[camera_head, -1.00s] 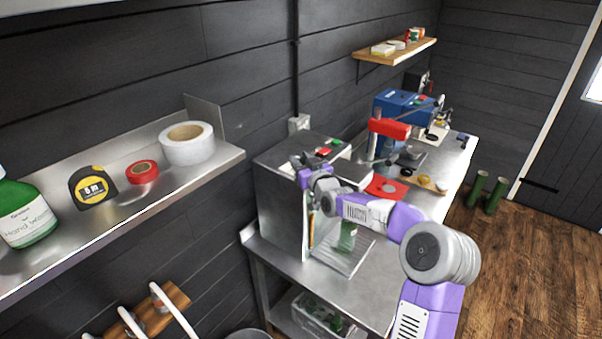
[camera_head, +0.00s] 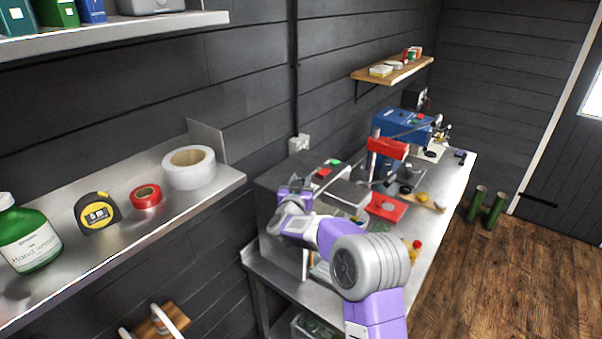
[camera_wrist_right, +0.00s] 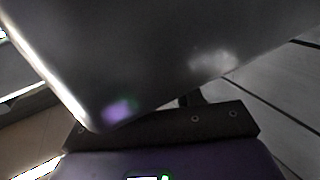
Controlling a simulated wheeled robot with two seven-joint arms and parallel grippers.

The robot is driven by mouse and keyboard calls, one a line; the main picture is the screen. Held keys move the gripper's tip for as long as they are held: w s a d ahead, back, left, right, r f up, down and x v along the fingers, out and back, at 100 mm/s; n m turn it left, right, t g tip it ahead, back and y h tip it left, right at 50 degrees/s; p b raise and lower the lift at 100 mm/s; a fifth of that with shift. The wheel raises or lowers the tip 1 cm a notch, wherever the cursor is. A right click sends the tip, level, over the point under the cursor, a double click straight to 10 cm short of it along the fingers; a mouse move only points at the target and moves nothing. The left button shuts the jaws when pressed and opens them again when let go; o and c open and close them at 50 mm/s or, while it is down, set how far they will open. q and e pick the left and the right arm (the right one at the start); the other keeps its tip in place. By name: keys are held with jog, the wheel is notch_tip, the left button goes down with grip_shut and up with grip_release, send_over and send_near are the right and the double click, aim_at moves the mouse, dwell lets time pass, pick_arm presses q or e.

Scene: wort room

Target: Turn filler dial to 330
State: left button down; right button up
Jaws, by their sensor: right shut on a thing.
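The filler is a grey metal box (camera_head: 268,225) on the steel bench, with a red and a green button on its top (camera_head: 330,167). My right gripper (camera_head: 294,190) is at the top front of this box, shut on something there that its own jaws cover. The dial's face and its reading are hidden in the head view. In the right wrist view a big smooth grey metal surface (camera_wrist_right: 160,50) fills the top, close to the dark gripper bracket (camera_wrist_right: 190,125); no dial or number shows there. My left gripper is in neither view.
A steel shelf (camera_head: 140,222) at left holds white tape (camera_head: 189,167), red tape (camera_head: 146,197), a tape measure (camera_head: 97,213) and a soap bottle (camera_head: 28,235). Further along the bench (camera_head: 432,205) stand a red press (camera_head: 390,148) and a blue machine (camera_head: 400,125).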

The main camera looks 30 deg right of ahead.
jog(key=shift+r+m+g+h+p, duration=0.2)
jog(key=shift+m+g+h+p, duration=0.4)
jog(key=shift+g+h, duration=0.1)
jog(key=shift+r+m+g+h+p, duration=0.15)
jog(key=shift+m+g+h+p, duration=0.45)
jog(key=shift+h, duration=0.1)
jog(key=o, duration=0.9)
jog(key=shift+o, duration=0.3)
jog(key=shift+f, duration=0.15)
jog(key=shift+f, duration=0.1)
